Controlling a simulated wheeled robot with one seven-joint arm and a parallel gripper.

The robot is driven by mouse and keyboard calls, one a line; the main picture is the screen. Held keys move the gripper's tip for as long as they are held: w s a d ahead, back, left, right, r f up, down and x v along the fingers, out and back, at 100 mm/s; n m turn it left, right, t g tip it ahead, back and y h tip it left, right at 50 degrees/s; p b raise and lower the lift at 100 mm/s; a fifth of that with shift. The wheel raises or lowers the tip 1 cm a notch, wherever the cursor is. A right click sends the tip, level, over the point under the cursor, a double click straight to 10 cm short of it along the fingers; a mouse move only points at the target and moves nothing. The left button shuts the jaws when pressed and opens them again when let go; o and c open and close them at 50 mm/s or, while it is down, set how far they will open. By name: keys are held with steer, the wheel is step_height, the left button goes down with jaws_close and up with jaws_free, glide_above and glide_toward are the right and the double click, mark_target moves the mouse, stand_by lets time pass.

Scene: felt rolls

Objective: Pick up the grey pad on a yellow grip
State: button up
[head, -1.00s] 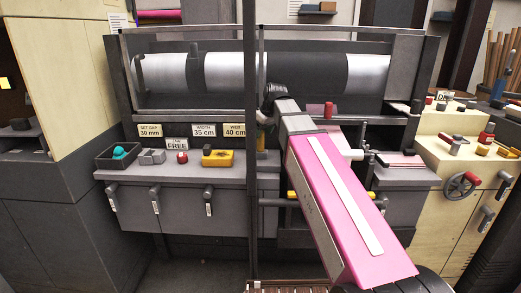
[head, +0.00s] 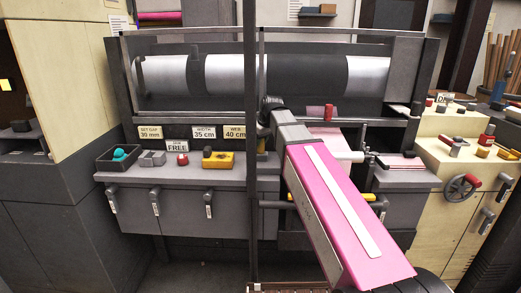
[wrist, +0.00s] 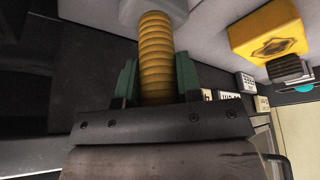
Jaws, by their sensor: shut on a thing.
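In the wrist view a yellow ribbed grip (wrist: 156,45) stands between the two green fingers of my gripper (wrist: 156,80). The fingers are shut on it from both sides. The grey pad (wrist: 150,8) shows at the far end of the grip, at the top edge, partly cut off. I cannot tell whether the pad touches the surface behind it. In the head view my pink arm and a dark post hide my gripper, and I cannot make out the pad there.
A yellow block (head: 218,160), a red knob (head: 183,159), grey blocks (head: 152,158) and a dark tray (head: 103,166) with a teal ball stand on the grey shelf (head: 185,175). Large rollers (head: 236,74) lie behind. A dark upright post (head: 251,200) stands in front of the shelf.

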step_height(320, 180, up, 10)
stand_by(0.6)
